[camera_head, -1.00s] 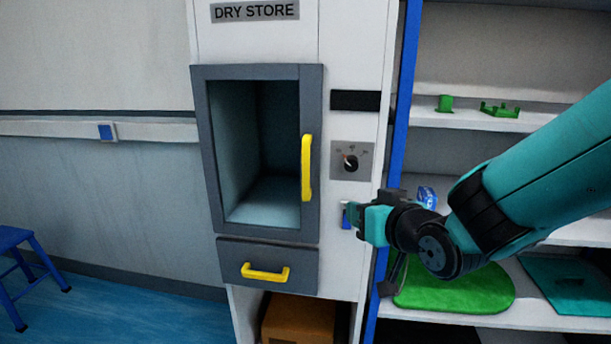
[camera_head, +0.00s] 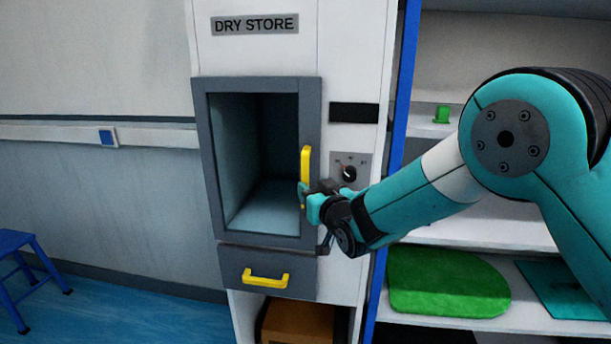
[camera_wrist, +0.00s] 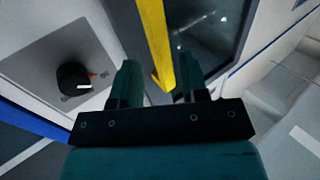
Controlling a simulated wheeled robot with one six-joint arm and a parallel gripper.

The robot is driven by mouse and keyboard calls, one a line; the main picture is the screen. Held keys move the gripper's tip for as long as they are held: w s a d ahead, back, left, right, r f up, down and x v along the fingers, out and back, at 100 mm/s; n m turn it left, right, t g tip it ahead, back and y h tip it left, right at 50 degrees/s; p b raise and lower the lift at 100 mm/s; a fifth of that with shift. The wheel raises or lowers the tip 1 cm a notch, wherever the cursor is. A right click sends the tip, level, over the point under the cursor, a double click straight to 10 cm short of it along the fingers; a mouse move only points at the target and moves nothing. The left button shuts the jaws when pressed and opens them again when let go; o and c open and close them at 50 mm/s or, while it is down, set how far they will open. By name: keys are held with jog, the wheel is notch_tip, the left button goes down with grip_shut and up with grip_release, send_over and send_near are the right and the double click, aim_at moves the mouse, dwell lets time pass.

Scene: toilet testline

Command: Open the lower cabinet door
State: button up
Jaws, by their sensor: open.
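The DRY STORE cabinet (camera_head: 360,225) has a grey-framed upper door with a dark window (camera_head: 262,150) and a vertical yellow handle (camera_head: 306,166). Below it is a grey lower front (camera_head: 232,262) with a horizontal yellow handle (camera_head: 265,279). My gripper (camera_head: 304,196) is at the lower end of the vertical handle, above and right of the lower handle. In the wrist view my gripper (camera_wrist: 160,88) is open, and the vertical handle (camera_wrist: 156,45) runs down between its fingers. I cannot tell whether they touch it. The lower handle is not visible in the wrist view.
A dial panel (camera_head: 362,160) is right of the handle; its black knob (camera_wrist: 73,78) shows in the wrist view. A shelf unit with a blue upright (camera_head: 401,110) and a green mat (camera_head: 450,283) stands right. A brown box (camera_head: 298,322) is below. A blue stool (camera_head: 16,250) stands left.

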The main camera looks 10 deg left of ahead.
aim_at(307, 183)
jog(key=shift+p+x, duration=0.45)
jog(key=shift+x, duration=1.8)
grip_shut()
